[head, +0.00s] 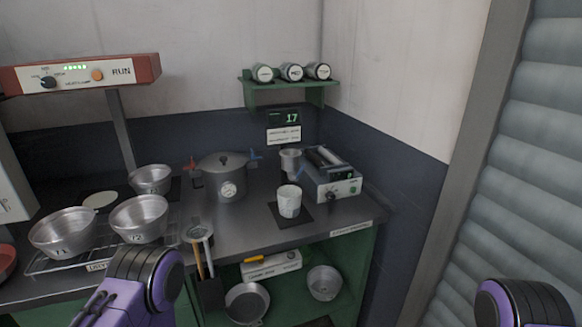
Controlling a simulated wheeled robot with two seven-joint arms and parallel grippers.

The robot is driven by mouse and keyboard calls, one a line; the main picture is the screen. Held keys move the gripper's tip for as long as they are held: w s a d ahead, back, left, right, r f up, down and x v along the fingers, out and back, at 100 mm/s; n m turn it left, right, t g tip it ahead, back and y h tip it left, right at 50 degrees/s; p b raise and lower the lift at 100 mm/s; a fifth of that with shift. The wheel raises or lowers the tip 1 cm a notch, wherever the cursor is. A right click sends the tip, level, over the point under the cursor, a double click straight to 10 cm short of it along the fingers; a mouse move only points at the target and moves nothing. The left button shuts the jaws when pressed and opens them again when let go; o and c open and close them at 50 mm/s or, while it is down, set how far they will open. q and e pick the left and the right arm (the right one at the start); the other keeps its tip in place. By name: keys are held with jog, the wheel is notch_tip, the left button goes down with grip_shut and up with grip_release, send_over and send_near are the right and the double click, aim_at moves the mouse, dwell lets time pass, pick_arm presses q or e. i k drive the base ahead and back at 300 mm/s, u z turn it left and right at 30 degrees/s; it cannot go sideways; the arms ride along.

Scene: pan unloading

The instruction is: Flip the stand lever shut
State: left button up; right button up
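A small metal funnel-like cup (290,160) sits high beside the grey machine (331,175), apparently on a dark stand whose details are too small to make out. I cannot pick out the stand lever with certainty or tell its position. A pale cup (289,201) stands on a dark square mat (300,219) in front of it. A lidded metal pot (223,178) with a round gauge, red parts at left and blue parts at right, stands to the left. Only purple and black links of my arms show at the bottom; neither gripper is in view.
Metal bowls (62,233) stand on a wire rack (48,263) at left. Utensils (203,262) hang at the counter's front. Pans (247,303) sit on the lower shelf. A green wall shelf (290,85) holds canisters. Counter is clear around the mat's left side.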

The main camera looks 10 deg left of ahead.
aim_at(296, 177)
jog(key=k, duration=0.5)
jog(key=z, duration=1.1)
jog(key=i, duration=0.6)
jog(key=u, duration=0.4)
